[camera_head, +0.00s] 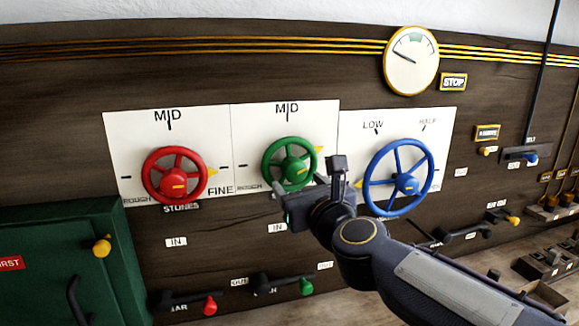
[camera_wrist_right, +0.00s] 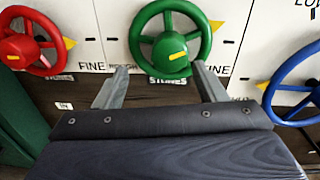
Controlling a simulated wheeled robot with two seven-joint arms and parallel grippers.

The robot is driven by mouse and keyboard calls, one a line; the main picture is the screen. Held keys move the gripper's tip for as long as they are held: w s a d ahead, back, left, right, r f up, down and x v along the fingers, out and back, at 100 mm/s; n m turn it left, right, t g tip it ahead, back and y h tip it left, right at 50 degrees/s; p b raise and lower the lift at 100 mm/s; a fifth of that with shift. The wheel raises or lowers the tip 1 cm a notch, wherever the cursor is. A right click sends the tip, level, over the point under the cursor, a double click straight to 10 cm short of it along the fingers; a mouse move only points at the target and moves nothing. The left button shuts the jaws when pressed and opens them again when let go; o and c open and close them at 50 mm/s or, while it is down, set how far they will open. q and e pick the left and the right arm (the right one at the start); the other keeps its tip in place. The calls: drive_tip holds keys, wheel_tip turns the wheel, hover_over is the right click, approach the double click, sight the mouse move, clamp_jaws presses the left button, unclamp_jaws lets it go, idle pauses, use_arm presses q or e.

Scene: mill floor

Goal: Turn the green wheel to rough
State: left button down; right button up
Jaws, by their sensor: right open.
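The green wheel (camera_head: 292,167) is mounted on a white plate (camera_head: 262,122) marked MID at the top and ROUGH at the lower left. A yellow pointer (camera_head: 320,150) is at the wheel's right side, away from ROUGH. In the right wrist view, the green wheel (camera_wrist_right: 166,48) is straight ahead. My right gripper (camera_head: 307,177) is open and empty, just in front of the wheel's lower part. Its two fingers (camera_wrist_right: 160,70) stand apart below the hub, and I cannot tell whether they touch the rim. My left gripper is not in view.
A red wheel (camera_head: 174,175) is to the left and a blue wheel (camera_head: 398,178) close to the right. Red (camera_head: 210,305) and green (camera_head: 306,287) lever knobs are below. A green cabinet (camera_head: 60,230) stands at the lower left. A dial gauge (camera_head: 411,62) is above.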

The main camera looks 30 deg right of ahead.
sight(293, 167)
drive_tip(key=shift+w+d+r+m+h, duration=0.3)
drive_tip(key=shift+d+m+h, duration=0.1)
drive_tip(key=shift+m, duration=0.4)
drive_tip(key=shift+w+d, duration=0.25)
drive_tip(key=x, duration=0.7)
drive_tip(key=shift+c, duration=0.5)
drive_tip(key=c, duration=0.9)
